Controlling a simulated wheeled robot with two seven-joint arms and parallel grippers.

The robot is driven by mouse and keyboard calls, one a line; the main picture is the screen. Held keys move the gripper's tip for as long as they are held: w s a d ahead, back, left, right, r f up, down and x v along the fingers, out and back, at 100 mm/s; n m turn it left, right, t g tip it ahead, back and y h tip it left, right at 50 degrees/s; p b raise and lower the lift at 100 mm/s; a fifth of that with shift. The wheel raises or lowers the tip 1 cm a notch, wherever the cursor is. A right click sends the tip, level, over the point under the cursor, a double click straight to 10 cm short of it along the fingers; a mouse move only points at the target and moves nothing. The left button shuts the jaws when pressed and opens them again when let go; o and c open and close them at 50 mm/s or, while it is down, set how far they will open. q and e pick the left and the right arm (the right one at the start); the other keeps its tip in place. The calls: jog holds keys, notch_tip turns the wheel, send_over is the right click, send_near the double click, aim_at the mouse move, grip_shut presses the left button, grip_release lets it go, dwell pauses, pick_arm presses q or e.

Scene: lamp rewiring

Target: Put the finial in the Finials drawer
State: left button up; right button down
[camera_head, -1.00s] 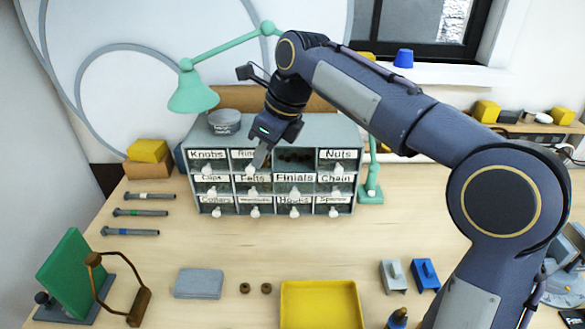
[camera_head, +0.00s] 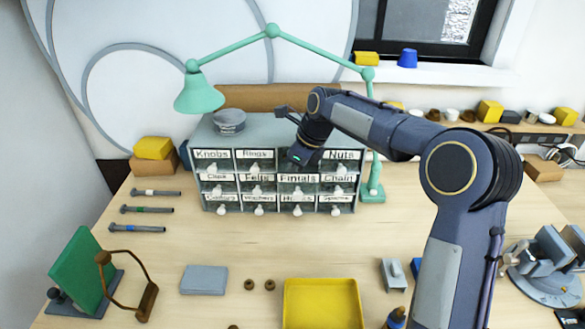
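The grey drawer cabinet (camera_head: 204,135) stands at the back of the table, with labelled drawers in rows. The drawer labelled Finials (camera_head: 298,178) is in the middle row, third column. My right gripper (camera_head: 300,160) is in front of the third-column top compartment, just above the Finials label, and covers that compartment. Its fingers are too small and dark to show whether they are open or hold anything. I cannot make out a finial for sure. Two small brown round pieces (camera_head: 249,284) lie on the table left of the yellow tray (camera_head: 322,283). My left gripper is out of view.
A green lamp (camera_head: 200,95) arches over the cabinet. Three bolt-like rods (camera_head: 145,210) lie at the left, near a green panel (camera_head: 78,270). A grey block (camera_head: 204,280) lies in front. A vise (camera_head: 545,268) stands at the right.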

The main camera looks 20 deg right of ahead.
jog(key=shift+f, duration=0.2)
jog(key=c, duration=1.3)
grip_release()
jog(key=shift+r, duration=0.1)
jog(key=shift+o, duration=0.2)
